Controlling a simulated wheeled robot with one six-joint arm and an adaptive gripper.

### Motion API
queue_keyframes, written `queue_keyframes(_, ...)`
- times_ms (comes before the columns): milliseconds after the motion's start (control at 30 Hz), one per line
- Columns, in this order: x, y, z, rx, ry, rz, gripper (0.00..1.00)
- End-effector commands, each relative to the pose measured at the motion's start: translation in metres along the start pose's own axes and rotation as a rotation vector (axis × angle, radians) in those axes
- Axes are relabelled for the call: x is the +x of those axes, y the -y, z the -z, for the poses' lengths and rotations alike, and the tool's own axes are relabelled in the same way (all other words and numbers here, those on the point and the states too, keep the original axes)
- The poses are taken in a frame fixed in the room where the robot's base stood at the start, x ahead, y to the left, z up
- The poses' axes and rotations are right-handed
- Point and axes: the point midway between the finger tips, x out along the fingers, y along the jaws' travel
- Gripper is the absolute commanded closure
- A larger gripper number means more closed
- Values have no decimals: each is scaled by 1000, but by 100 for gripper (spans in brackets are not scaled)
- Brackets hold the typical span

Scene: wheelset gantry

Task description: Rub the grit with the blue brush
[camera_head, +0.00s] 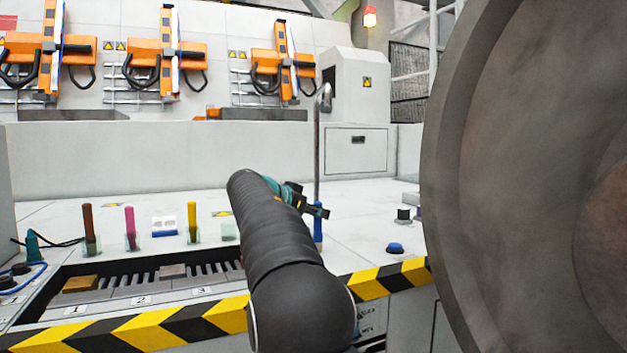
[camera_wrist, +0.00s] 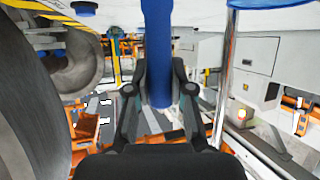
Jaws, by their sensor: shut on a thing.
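In the wrist view the blue brush (camera_wrist: 157,45) stands between the fingers of my gripper (camera_wrist: 159,75), which are shut on its handle. The brush's far end runs out of the top of that view. In the head view my gripper (camera_head: 317,211) is over the white bench, beyond my dark arm and mostly hidden by it. A narrow blue piece shows just below the fingers; I cannot tell whether it is the brush or the base of the pole. I cannot make out any grit. A large grey wheel (camera_head: 500,170) fills the right side.
Brown (camera_head: 88,228), pink (camera_head: 130,228) and yellow (camera_head: 192,222) handles stand left of my arm, by an empty clear holder (camera_head: 229,232). A metal pole (camera_head: 317,140) rises near my gripper. A blue knob (camera_head: 395,248) and black cylinder (camera_head: 403,215) sit between it and the wheel.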

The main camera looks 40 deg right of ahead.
Motion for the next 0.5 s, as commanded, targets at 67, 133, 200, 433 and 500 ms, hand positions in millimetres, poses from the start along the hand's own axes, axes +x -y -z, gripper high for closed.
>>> queue_keyframes(67, -3, 1, 7, 1, 0, 1, 100)
queue_keyframes(133, -9, 1, 21, 3, -1, 4, 100)
queue_keyframes(200, -11, 1, 25, 0, 1, 3, 100)
queue_keyframes(433, -20, 2, 44, -1, 0, 4, 100)
queue_keyframes(500, -23, 2, 50, -2, 0, 4, 100)
